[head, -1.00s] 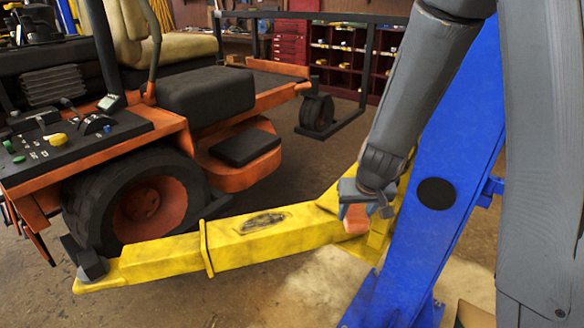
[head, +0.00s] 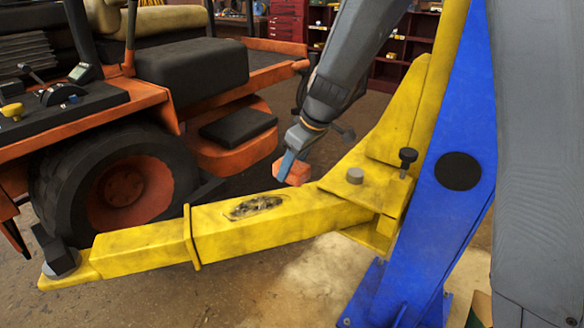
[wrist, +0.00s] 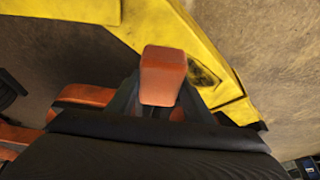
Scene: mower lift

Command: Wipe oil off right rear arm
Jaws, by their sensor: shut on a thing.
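The yellow lift arm (head: 290,216) runs from the blue post to the mower's wheel. A dark oil smear (head: 255,207) lies on its top face near the middle. My gripper (head: 290,168) is shut on an orange-red block-like cloth or sponge (head: 296,172). It is above and behind the arm, a little right of the smear, and looks apart from the arm. In the wrist view the orange-red block (wrist: 162,75) sticks out from the jaws in front of the yellow arm (wrist: 200,40). A dark edge of the smear (wrist: 203,72) shows just right of it.
The orange mower (head: 130,150) with its black rear wheel stands behind and left of the arm. The blue post (head: 440,200) with a black round cap is at the right. A bolt and a black knob (head: 408,156) stand up near the arm's pivot. Red shelves are farther back.

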